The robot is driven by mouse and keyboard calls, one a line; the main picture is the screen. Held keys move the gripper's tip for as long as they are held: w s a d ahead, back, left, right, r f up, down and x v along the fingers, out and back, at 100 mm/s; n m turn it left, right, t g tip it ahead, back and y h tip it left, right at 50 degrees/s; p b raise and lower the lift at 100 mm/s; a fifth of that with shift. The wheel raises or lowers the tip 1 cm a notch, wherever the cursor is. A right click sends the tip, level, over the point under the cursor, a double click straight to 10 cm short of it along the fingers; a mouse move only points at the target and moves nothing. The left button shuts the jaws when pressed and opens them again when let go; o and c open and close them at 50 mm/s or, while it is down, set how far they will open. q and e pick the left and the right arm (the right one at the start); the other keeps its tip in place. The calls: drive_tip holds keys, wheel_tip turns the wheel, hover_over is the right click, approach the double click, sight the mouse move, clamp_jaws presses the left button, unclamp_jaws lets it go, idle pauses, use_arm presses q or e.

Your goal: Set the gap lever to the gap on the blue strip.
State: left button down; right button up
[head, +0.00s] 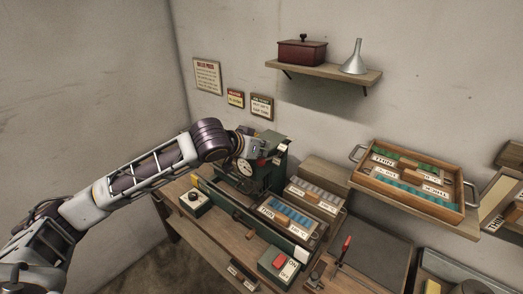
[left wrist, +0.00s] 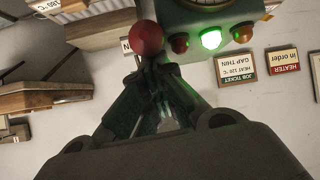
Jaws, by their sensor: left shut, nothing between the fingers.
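My left gripper (head: 268,152) is at the dark green machine (head: 273,172) at the back of the bench in the head view. In the left wrist view my left gripper (left wrist: 152,72) is shut and empty. A red ball knob (left wrist: 144,38), likely the gap lever's, is just beyond the fingertips; I cannot tell if they touch. The lever's shaft and setting are mostly hidden. A blue strip (head: 292,214) lies in a holder on the bench, with a label that seems to read THIN (head: 266,212). My right gripper is not in view.
A lit green lamp (left wrist: 211,39) is on the machine. The job ticket (left wrist: 237,68) reads GAP THIN. A wooden tray (head: 463,208) of labelled strips is on the right. A red-button switch box (head: 278,263) stands at the bench front. A shelf (head: 325,76) is above.

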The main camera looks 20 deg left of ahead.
use_arm(q)
drive_tip(key=shift+f, duration=0.15)
drive_tip(key=shift+w+r, duration=0.1)
drive_tip(key=shift+r, duration=0.1)
drive_tip(key=s+a+r+p, duration=0.1)
drive_tip(key=s+r+p, duration=0.1)
drive_tip(key=s+r, duration=0.3)
wheel_tip(320, 180, up, 3)
drive_tip(key=shift+a+f, duration=0.1)
drive_tip(key=shift+a, duration=0.3)
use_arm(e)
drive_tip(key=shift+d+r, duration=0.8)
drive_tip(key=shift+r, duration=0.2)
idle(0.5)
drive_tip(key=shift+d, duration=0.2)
